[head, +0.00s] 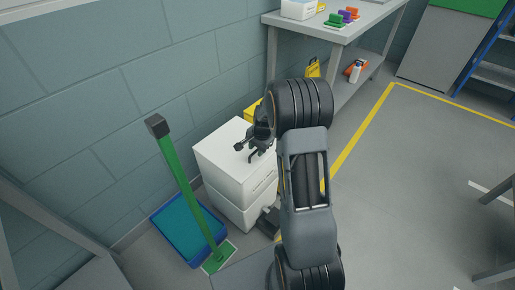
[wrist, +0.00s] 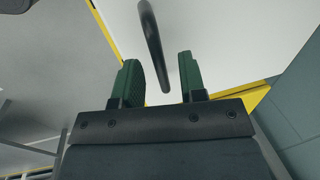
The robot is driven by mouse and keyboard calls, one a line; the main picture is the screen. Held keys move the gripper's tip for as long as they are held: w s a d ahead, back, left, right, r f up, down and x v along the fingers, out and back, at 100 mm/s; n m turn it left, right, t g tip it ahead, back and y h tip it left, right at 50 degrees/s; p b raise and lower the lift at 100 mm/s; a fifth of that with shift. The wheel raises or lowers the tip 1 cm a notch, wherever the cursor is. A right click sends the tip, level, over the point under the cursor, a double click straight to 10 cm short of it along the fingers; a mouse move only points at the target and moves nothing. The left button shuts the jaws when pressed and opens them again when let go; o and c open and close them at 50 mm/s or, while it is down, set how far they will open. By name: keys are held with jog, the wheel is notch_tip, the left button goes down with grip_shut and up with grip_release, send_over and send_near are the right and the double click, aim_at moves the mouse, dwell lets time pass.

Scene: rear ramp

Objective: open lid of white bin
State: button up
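The white bin (head: 225,170) stands against the block wall, with its flat lid down on the body. My gripper (head: 248,152) is over the lid top, toward the back right part. In the wrist view my gripper (wrist: 160,75) is open, with two green finger pads apart. A dark curved handle (wrist: 152,40) stands out against the white lid (wrist: 215,40), and its lower end shows between the fingers. The fingers are not closed on it. In the head view the handle is hard to make out beside my gripper.
A blue tray (head: 185,232) and a green post with a black top (head: 180,180) stand left of the bin. A workbench (head: 335,25) stands at the back. Open floor (head: 400,190) lies to the right.

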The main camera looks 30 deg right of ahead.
grip_shut()
jog(key=shift+r, duration=0.1)
dwell(0.3)
